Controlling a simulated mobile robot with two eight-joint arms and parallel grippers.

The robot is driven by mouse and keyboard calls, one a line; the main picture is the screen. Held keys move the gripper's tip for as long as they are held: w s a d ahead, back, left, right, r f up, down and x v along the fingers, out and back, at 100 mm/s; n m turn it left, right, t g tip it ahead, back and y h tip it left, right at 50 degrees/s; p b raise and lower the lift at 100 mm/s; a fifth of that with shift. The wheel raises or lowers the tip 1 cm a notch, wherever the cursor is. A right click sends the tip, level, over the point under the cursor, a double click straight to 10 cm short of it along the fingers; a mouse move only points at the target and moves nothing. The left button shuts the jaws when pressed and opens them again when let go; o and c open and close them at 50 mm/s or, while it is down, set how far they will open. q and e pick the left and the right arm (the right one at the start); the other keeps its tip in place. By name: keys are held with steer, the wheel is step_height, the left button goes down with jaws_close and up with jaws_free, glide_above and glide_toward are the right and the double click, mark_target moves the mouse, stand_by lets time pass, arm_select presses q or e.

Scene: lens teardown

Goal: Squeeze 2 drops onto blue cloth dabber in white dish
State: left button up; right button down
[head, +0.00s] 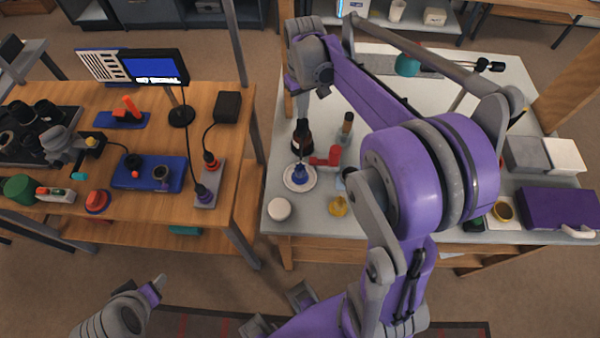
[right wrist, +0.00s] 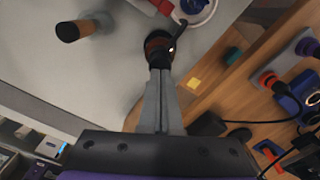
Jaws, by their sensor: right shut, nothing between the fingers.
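The blue cloth dabber (head: 299,170) sits in the white dish (head: 311,183) near the left edge of the white table. A dark brown bottle (head: 303,143) with a black top stands just behind the dish; it also shows in the right wrist view (right wrist: 158,43). My right gripper (head: 302,108) comes down over the bottle's top. In the right wrist view its fingers (right wrist: 161,75) are together and point at the bottle, with nothing between them. The dish shows partly at the top edge there (right wrist: 205,12). My left gripper (head: 157,283) is low at the left, away from the tables; its opening is unclear.
A white round lid (head: 279,209) and a yellow item (head: 338,206) lie in front. The wooden bench (head: 70,215) stands across a gap to the left.

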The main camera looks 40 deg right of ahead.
steer(key=shift+f, duration=0.1)
steer(key=shift+f+b, duration=0.85)
steer(key=shift+f, duration=0.4)
steer(key=shift+r, duration=0.1)
steer(key=shift+r+p, duration=0.85)
steer(key=shift+r, duration=0.4)
steer(key=shift+f, duration=0.15)
steer(key=shift+f+b, duration=0.8)
steer(key=shift+f, duration=0.35)
steer(key=shift+r+p, duration=0.8)
steer(key=shift+r, duration=0.5)
